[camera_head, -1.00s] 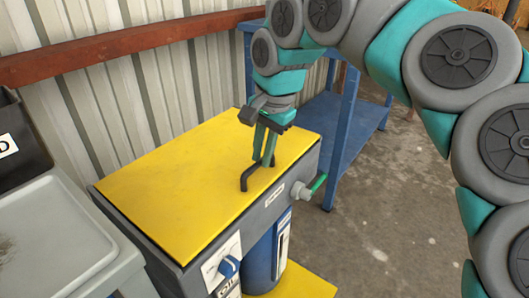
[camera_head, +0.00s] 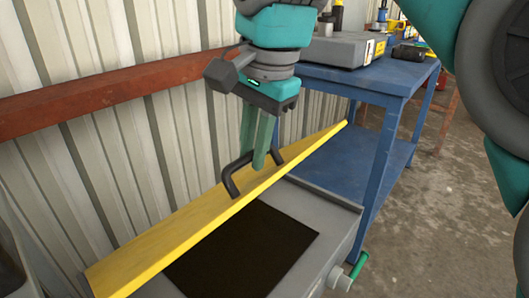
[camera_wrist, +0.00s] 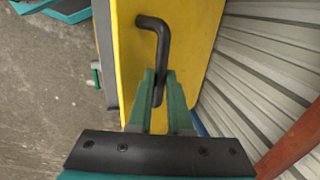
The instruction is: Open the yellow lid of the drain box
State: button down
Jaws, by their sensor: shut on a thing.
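The yellow lid (camera_head: 190,228) is tilted up from the grey drain box (camera_head: 328,222), with its raised edge toward me. A dark opening (camera_head: 243,250) shows in the box under it. The lid's black handle (camera_head: 230,180) is a bent bar on the lid. My gripper (camera_head: 262,160) is shut on the handle, its green fingers pointing down. In the wrist view the fingers (camera_wrist: 160,82) close around the black handle (camera_wrist: 158,30), in front of the yellow lid (camera_wrist: 195,40). The fingers hide part of the handle.
A corrugated metal wall (camera_head: 130,150) with a red rail (camera_head: 100,95) stands close behind the lid. A blue table (camera_head: 385,85) with a grey case (camera_head: 340,50) on it is at the right. Concrete floor (camera_head: 440,220) is clear at the right. A green-handled valve (camera_head: 357,268) sticks out of the box.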

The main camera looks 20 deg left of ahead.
jog(key=shift+w+a+r, duration=0.1)
jog(key=shift+a+r, duration=0.15)
jog(key=shift+a, duration=0.2)
jog(key=c, duration=0.8)
grip_release()
jog(key=shift+c, duration=0.2)
jog(key=shift+d, duration=0.1)
